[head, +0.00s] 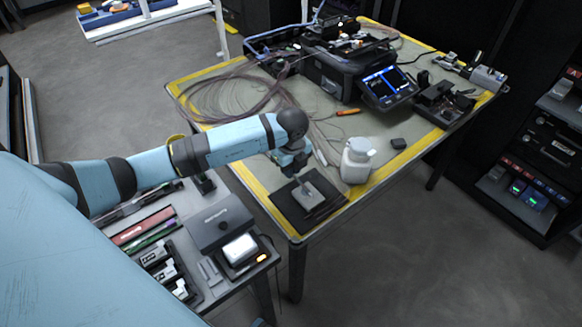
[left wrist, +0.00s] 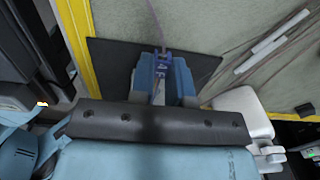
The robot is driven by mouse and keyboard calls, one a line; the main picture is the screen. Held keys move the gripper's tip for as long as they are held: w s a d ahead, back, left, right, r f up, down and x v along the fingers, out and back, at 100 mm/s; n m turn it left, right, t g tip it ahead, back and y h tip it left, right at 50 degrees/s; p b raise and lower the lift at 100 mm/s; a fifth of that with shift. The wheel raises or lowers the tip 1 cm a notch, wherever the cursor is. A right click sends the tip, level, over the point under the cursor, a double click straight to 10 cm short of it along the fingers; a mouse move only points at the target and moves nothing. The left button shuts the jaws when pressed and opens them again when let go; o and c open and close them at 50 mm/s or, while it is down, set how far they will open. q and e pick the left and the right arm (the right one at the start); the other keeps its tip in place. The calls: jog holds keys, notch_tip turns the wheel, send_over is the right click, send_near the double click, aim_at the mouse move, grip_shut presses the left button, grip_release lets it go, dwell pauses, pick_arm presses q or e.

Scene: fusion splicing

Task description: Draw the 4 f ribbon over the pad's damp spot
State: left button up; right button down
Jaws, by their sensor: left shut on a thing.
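The black pad (head: 285,207) lies on the front corner of the yellow-edged table, and it also shows in the left wrist view (left wrist: 109,58). A lighter grey patch (head: 309,194) is on the pad; I cannot tell whether it is the damp spot. My left gripper (head: 295,170) is low over the pad's far side, pointing down. In the left wrist view its blue fingers (left wrist: 162,68) are shut on a thin purplish ribbon (left wrist: 155,18) with a "4 F" mark between them. The ribbon runs away over the table. My right gripper is out of view.
A white bottle (head: 357,161) stands close right of the pad. Coiled fibres (head: 235,97) cover the table's left side. The splicer (head: 340,70) with its lit screen is at the back. An orange tool (head: 347,112) and a small black block (head: 398,143) lie behind the bottle.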

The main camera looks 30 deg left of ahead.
pick_arm(q)
jog(key=shift+f+b, duration=0.3)
jog(key=shift+f, duration=0.2)
dwell(0.9)
jog(key=shift+w+a, duration=0.3)
jog(key=shift+a, duration=0.55)
jog(key=shift+w+a, duration=0.3)
jog(key=shift+a, duration=0.5)
dwell(0.5)
jog(key=shift+r+p, duration=2.2)
jog(key=shift+r, duration=0.35)
